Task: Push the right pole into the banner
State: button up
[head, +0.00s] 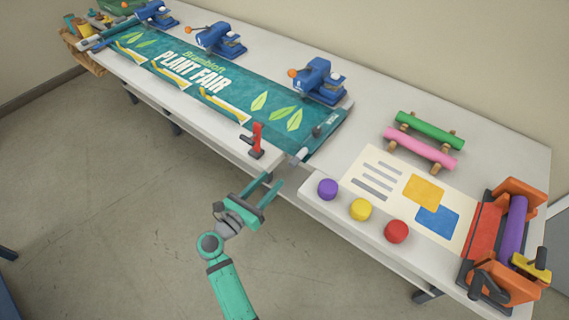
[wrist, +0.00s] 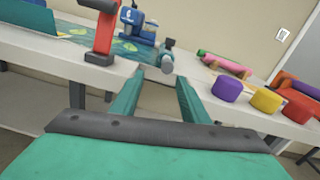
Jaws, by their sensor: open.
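The teal banner (head: 215,95) reads "PLANT FAIR" and lies flat along the long white bench. At its right end is a dark sleeve edge (head: 335,122). The grey end of the right pole (head: 299,156) sticks out of the sleeve's front end, over the bench edge. In the wrist view the pole's round grey end (wrist: 167,62) shows just beyond and between my fingertips; how much pole is inside the sleeve is hidden. My gripper (head: 274,180) is open and empty in front of the bench, short of the pole end and apart from it. It also shows in the wrist view (wrist: 160,76).
A red clamp (head: 257,138) stands at the bench's front edge, left of my gripper. Blue presses (head: 318,82) line the back. Purple (head: 328,188), yellow (head: 361,209) and red (head: 397,231) knobs sit on the right. The floor in front is clear.

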aim_at(290, 165)
jog(key=w+d, duration=0.2)
jog(key=d, duration=0.1)
jog(key=w+d, duration=0.3)
jog(key=shift+w+d, duration=0.3)
jog(key=shift+w, duration=0.4)
grip_shut()
